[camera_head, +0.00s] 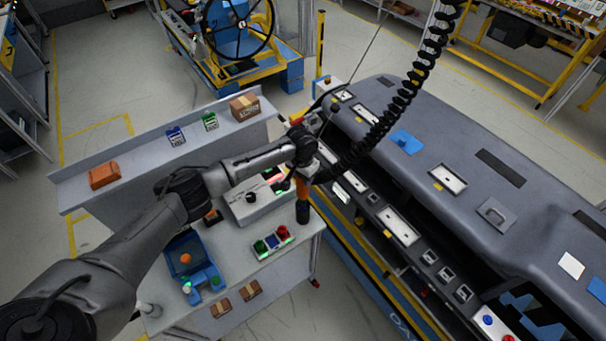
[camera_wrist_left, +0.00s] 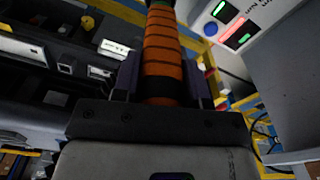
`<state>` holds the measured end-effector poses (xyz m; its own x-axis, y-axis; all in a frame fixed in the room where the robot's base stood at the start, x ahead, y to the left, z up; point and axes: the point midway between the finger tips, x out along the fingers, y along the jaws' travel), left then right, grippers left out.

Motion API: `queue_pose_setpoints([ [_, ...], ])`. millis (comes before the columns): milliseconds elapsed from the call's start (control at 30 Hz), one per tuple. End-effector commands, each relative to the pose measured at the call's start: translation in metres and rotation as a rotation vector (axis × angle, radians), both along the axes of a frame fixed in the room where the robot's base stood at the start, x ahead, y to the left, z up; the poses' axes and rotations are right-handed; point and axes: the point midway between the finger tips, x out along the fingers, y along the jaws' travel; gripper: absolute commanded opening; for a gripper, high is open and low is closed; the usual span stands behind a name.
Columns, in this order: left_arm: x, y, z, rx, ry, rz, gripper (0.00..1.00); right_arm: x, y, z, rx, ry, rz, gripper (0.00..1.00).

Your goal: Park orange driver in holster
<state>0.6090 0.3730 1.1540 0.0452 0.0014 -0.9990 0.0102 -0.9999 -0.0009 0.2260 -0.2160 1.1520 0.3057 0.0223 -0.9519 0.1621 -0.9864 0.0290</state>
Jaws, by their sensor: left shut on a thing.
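The orange driver (camera_head: 302,190) hangs upright from my left gripper (camera_head: 303,176) above the right end of the grey workbench. In the left wrist view, its ribbed orange handle (camera_wrist_left: 162,60) sits between the two fingers of the left gripper (camera_wrist_left: 160,85), which is shut on it. A dark cylindrical part (camera_head: 302,213) shows directly below the orange handle, near the bench edge. I cannot tell whether it is the driver's lower end or the holster. No other holster is clear. My right gripper is not in view.
A black coiled cable (camera_head: 405,95) runs down to the gripper area. The bench holds a control box (camera_head: 252,205), a row of coloured buttons (camera_head: 270,243) and a blue tray (camera_head: 212,268). The dashboard module (camera_head: 460,140) lies close on the right.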

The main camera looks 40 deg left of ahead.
Motion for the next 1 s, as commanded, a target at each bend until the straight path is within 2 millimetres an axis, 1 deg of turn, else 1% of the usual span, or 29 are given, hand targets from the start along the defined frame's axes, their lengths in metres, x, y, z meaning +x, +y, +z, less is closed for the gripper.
queue_pose_setpoints([
  [33, 0.000, 0.000, -0.006, 0.000, 0.001, 0.001, 0.00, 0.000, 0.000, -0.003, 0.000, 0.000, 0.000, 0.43],
  [500, 0.000, 0.000, -0.034, 0.000, 0.001, 0.000, 0.00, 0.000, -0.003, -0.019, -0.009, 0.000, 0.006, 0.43],
  [733, 0.000, 0.000, -0.043, 0.000, 0.000, 0.000, 0.00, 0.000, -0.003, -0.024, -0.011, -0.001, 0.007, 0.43],
  [1000, 0.000, 0.000, -0.048, 0.000, 0.000, 0.000, 0.00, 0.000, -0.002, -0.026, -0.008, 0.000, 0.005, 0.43],
])
